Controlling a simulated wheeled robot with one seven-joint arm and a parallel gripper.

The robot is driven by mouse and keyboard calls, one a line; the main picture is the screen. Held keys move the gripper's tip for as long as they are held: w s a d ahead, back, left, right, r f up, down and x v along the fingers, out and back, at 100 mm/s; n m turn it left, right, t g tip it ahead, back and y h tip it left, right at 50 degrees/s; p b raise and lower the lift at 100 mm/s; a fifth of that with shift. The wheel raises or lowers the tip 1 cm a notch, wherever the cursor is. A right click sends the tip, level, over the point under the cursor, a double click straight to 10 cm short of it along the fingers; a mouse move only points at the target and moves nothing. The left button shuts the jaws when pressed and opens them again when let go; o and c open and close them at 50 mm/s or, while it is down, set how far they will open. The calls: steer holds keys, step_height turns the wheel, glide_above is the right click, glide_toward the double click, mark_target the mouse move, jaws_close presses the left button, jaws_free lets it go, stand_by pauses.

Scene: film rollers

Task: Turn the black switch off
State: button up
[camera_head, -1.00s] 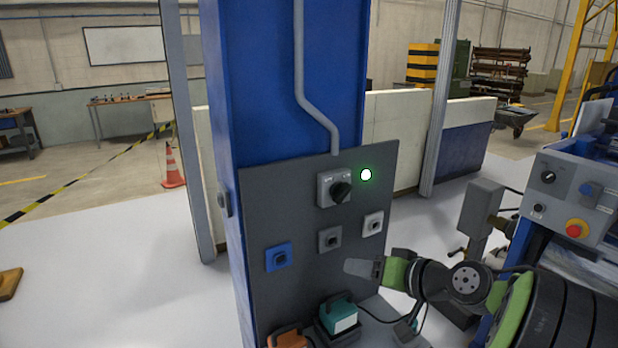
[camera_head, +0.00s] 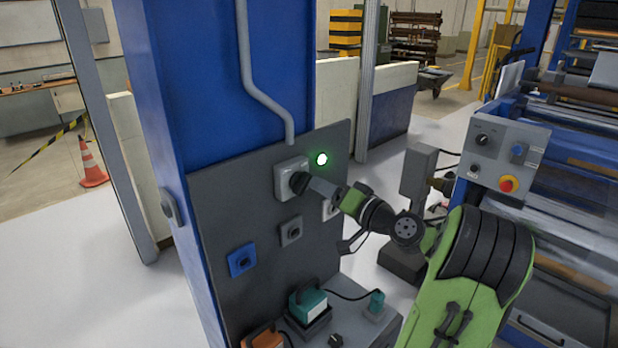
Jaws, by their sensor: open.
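The black switch (camera_head: 299,182) is a rotary knob on a light grey plate (camera_head: 287,178), mounted on a dark grey panel on a blue column. A green lamp (camera_head: 321,159) glows to the right of the plate. My gripper (camera_head: 310,186) is at the knob, coming from the right, with its grey fingers over or against the knob's right side. Whether the fingers touch the knob or are around it cannot be told. The fingers hide part of the knob, and its exact angle is unclear.
Lower on the panel (camera_head: 220,215) are a blue socket (camera_head: 243,260), a grey socket (camera_head: 290,231) and a light socket (camera_head: 329,208) partly behind my arm. A teal device (camera_head: 308,305) and an orange one (camera_head: 264,338) stand below. A machine control box (camera_head: 507,150) is at right.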

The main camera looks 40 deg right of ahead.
mark_target(303, 184)
steer(key=w+p, duration=0.1)
steer(key=w, duration=0.4)
steer(key=shift+w, duration=0.15)
steer(key=shift+c, duration=0.2)
jaws_close()
